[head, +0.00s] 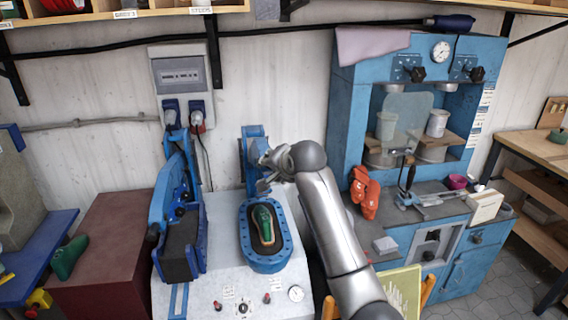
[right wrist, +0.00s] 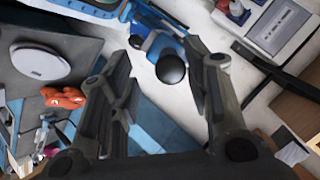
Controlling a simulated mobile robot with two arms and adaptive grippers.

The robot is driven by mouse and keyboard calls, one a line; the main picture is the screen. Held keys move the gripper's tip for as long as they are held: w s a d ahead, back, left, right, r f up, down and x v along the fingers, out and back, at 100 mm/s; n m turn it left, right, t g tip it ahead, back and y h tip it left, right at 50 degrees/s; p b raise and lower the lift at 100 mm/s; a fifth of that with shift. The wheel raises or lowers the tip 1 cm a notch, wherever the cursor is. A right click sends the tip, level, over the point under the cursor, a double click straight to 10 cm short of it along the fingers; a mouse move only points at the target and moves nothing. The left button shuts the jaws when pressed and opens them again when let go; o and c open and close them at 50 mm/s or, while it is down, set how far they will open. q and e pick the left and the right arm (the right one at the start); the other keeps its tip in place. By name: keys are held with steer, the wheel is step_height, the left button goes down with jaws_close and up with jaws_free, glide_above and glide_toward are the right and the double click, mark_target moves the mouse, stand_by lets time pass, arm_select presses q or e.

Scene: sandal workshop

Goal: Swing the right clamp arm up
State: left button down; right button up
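The right clamp arm (head: 252,134) is a blue upright part behind the right station; my gripper hides part of it, so its exact angle is unclear. In front of it, the blue oval tray (head: 285,258) is uncovered and holds a green shoe form (head: 263,226). My right gripper (head: 265,163) is at the clamp arm, above the tray's rear end. In the right wrist view its fingers (right wrist: 172,88) are apart, with a black ball knob (right wrist: 171,69) showing between them next to blue metal (right wrist: 157,45). Contact cannot be told. My left gripper is not in view.
The left station's blue clamp (head: 165,196) with a dark pad (head: 180,250) stands to the left. A blue press cabinet (head: 349,107) is on the right, with an orange object (head: 366,193) beside my arm.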

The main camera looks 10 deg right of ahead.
steer(key=v, duration=0.8)
steer(key=shift+s+r, duration=0.2)
steer(key=shift+s, duration=0.05)
stand_by(0.4)
steer(key=shift+c, duration=0.2)
